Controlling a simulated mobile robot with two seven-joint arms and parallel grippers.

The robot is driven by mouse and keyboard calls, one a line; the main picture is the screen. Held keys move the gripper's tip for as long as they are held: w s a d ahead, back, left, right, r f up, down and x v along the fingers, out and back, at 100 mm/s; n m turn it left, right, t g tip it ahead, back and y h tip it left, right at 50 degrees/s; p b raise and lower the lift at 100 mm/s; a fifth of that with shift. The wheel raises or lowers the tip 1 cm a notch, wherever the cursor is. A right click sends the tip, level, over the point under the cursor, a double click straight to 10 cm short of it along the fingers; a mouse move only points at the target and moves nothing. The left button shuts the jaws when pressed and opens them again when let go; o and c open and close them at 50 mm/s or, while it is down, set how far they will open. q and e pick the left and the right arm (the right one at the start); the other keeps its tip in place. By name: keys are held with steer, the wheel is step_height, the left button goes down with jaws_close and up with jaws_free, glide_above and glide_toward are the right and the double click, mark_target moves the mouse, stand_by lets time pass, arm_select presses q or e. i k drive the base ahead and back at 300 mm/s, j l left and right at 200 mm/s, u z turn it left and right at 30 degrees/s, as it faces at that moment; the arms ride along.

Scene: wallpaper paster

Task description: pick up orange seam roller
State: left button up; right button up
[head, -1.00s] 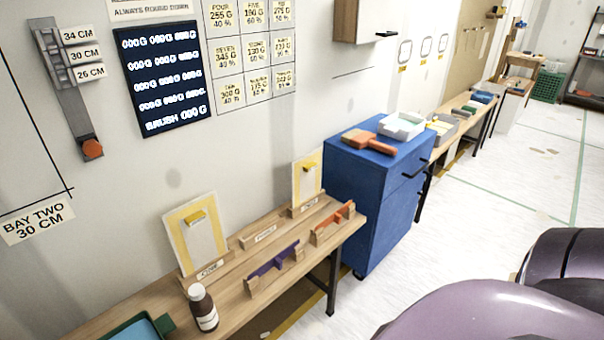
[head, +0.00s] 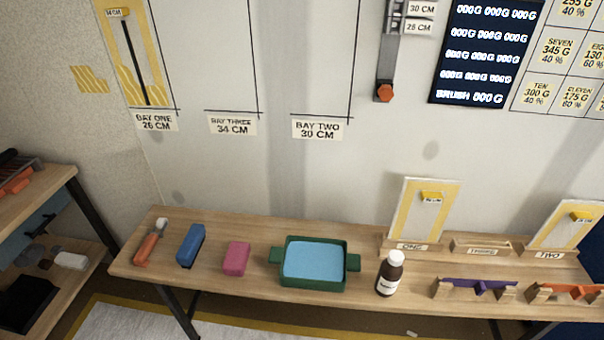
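An orange-handled tool with a pale end (head: 150,243) lies at the left end of the wooden bench. It looks like the orange seam roller, though it is small in the view. Another orange item (head: 572,291) rests across wooden holders at the bench's right end, cut by the picture edge; I cannot tell exactly what it is. Neither of my grippers is in view.
On the bench (head: 350,300) stand a blue block (head: 191,245), a pink block (head: 236,259), a green tray (head: 282,277) with blue inside, a brown bottle (head: 390,275) and a purple item (head: 476,286) in holders. A shelf unit (head: 60,185) stands at left.

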mark_target(140, 259)
steer(key=u, duration=1.2)
